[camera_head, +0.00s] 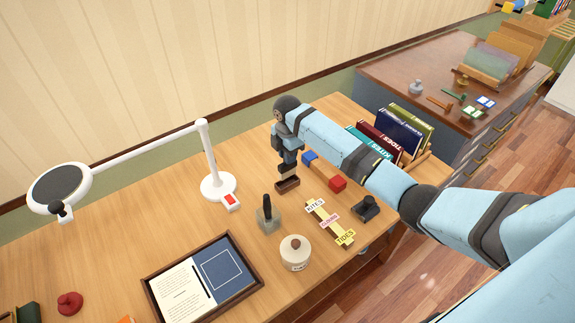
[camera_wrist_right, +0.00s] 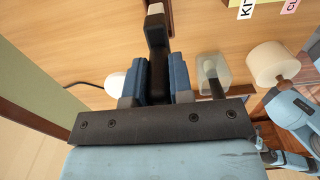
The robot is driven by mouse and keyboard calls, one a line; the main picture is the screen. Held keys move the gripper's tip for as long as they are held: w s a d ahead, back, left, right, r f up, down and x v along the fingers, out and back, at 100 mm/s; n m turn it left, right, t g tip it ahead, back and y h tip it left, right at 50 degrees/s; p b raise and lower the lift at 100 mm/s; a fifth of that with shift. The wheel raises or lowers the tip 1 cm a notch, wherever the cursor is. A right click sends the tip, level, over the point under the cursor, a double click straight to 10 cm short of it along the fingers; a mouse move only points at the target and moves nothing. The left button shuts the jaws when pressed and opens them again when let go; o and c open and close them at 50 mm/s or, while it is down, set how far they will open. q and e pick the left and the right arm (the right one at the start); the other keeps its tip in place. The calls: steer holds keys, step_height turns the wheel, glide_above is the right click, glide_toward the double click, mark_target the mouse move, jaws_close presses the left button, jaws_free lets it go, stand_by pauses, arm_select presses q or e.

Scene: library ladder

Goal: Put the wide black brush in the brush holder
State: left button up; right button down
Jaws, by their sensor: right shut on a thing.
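My right gripper (camera_head: 289,160) points down above the desk and is shut on the wide black brush. In the right wrist view the black brush (camera_wrist_right: 157,45) sits between the blue fingers, with a pale tip at its far end. The fingers partly hide it. The brush holder (camera_head: 268,221) is a grey, see-through square cup on the desk, left of and nearer than my right gripper. A dark handle stands up out of it. The holder also shows in the right wrist view (camera_wrist_right: 209,70), right of the fingers. My left gripper is not in view.
A small dark brown tray (camera_head: 287,186) lies just under the gripper. Books (camera_head: 398,130) stand at the right.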

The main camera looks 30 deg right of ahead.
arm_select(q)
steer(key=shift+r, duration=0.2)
arm_select(e)
steer(key=shift+f, duration=2.55)
steer(key=shift+f, duration=0.15)
steer(key=c, duration=1)
jaws_free()
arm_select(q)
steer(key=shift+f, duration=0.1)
arm_select(e)
steer(key=shift+r, duration=0.4)
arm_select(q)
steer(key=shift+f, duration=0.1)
arm_select(e)
step_height(320, 180, up, 12)
steer(key=shift+f, duration=0.2)
steer(key=shift+f, duration=0.1)
